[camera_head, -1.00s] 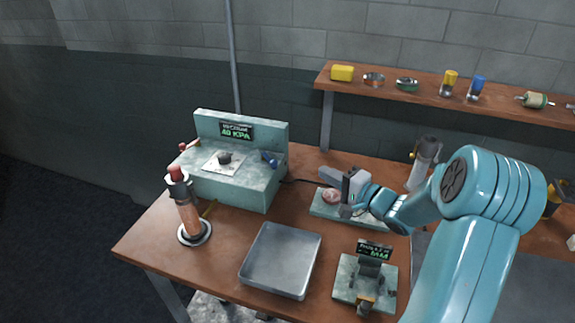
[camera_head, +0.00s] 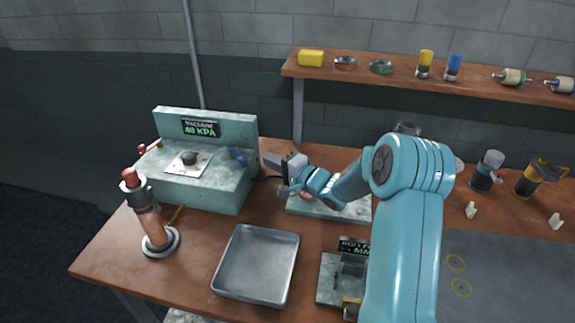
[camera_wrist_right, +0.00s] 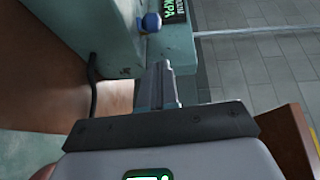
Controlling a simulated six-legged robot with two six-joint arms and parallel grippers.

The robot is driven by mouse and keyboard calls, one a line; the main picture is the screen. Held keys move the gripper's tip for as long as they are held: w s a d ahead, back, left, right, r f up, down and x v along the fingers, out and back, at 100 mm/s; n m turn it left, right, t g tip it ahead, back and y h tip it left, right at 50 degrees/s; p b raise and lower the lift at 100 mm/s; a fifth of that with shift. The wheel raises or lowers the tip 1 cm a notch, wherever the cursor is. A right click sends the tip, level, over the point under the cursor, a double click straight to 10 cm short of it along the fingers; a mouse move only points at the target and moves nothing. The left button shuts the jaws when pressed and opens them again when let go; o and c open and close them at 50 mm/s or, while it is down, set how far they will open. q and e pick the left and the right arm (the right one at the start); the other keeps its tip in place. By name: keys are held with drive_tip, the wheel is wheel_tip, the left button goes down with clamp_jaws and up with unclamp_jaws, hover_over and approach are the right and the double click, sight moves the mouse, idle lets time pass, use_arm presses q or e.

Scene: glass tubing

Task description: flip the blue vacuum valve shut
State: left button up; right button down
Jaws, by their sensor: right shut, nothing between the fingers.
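The blue vacuum valve (camera_head: 239,157) is a small blue handle on the right part of the pale green vacuum station (camera_head: 208,193), whose display reads VACUUM 40 KPA. My right gripper (camera_head: 267,159) is shut and empty, just to the right of the valve, with a small gap. In the right wrist view the shut fingers (camera_wrist_right: 159,68) point toward the station, and the blue valve knob (camera_wrist_right: 151,22) is ahead of the tips and slightly left. The valve does not look touched. My left gripper is not in view.
A torch-like tool (camera_head: 147,215) stands at the front left. An empty metal tray (camera_head: 257,265) lies in front. A shelf (camera_head: 400,82) runs along the back wall.

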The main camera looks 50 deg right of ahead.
sight(238, 157)
drive_tip(key=w+a, duration=0.2)
drive_tip(key=shift+w+a+f, duration=0.15)
drive_tip(key=shift+w+a, duration=0.1)
drive_tip(key=shift+w, duration=0.05)
drive_tip(key=shift+w, duration=0.1)
idle(0.4)
